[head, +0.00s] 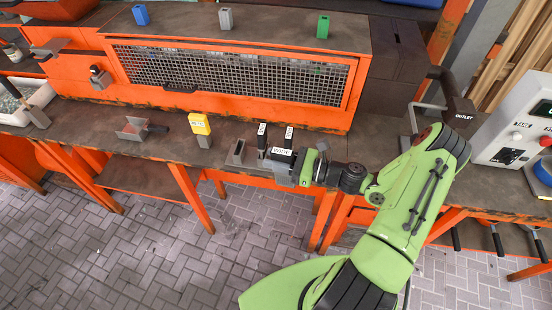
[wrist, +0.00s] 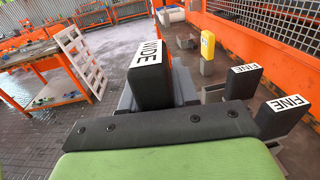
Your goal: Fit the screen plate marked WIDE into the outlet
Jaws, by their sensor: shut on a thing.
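The WIDE plate (head: 281,151), a black block with a white label, is in my gripper (head: 295,168) at the front of the bench. It also shows in the wrist view (wrist: 152,88), its label facing up and readable. My gripper is shut on it; the fingertips are partly hidden. The outlet (head: 459,117), a dark part with a white OUTLET label, is at the right end of the machine, well right of my gripper. Its opening cannot be made out.
Two black FINE plates (wrist: 246,82) (wrist: 284,117) stand in holders close beside my gripper. An empty grey holder (head: 237,152) and a yellow-topped block (head: 199,124) stand to the left. The orange mesh-fronted machine (head: 200,98) rises behind. A control box (head: 520,130) stands far right.

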